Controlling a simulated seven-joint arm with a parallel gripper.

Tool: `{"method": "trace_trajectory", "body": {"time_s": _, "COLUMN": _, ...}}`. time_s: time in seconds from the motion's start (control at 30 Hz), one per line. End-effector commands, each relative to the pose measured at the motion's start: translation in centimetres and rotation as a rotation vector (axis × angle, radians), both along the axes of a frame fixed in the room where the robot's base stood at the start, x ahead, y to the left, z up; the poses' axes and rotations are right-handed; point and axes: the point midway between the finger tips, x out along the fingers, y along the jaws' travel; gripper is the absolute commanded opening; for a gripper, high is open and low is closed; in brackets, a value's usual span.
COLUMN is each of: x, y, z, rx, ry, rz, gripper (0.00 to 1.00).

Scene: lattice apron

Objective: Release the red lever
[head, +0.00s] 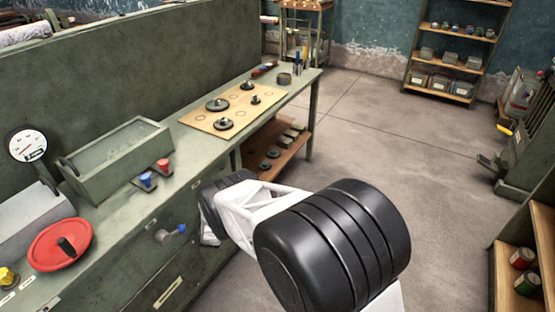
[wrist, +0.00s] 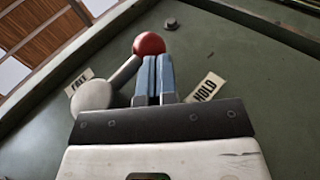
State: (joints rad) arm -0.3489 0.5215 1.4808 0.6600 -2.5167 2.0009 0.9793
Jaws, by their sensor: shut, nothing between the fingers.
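In the wrist view, the red lever has a red ball knob (wrist: 148,43) on a pale grey arm that runs up and right from a round grey hub (wrist: 93,95). A FREE label (wrist: 80,82) is left, by the hub, and a HOLD label (wrist: 206,88) is to the right. My gripper (wrist: 156,62) has its two blue fingers together and empty. The fingertips are just below the ball in the picture and right of the arm; I cannot tell whether they touch. In the head view the red lever and gripper are hidden, apparently behind my arm.
In the head view, a blue-knobbed lever (head: 180,229) sticks out of the bench front (head: 135,265). On the bench are a red handwheel (head: 60,243), red and blue knobs (head: 147,179), a grey trough (head: 115,155) and a wooden board (head: 205,122) with dark parts.

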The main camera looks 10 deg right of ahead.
Motion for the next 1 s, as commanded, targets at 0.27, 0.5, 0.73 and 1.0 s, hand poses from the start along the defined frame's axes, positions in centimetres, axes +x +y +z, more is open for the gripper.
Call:
{"method": "trace_trajectory", "body": {"time_s": 0.27, "x": 0.00, "y": 0.22, "z": -0.35, "rx": 0.034, "ry": 0.037, "rz": -0.001, "gripper": 0.00}}
{"method": "trace_trajectory", "body": {"time_s": 0.5, "x": 0.06, "y": 0.42, "z": -0.56, "rx": 0.061, "ry": 0.064, "rz": 0.001, "gripper": 0.00}}
{"method": "trace_trajectory", "body": {"time_s": 0.73, "x": -0.05, "y": 0.59, "z": -0.73, "rx": 0.085, "ry": 0.087, "rz": 0.002, "gripper": 0.00}}
{"method": "trace_trajectory", "body": {"time_s": 1.0, "x": -0.33, "y": 0.70, "z": -0.77, "rx": 0.106, "ry": 0.106, "rz": 0.002, "gripper": 0.00}}
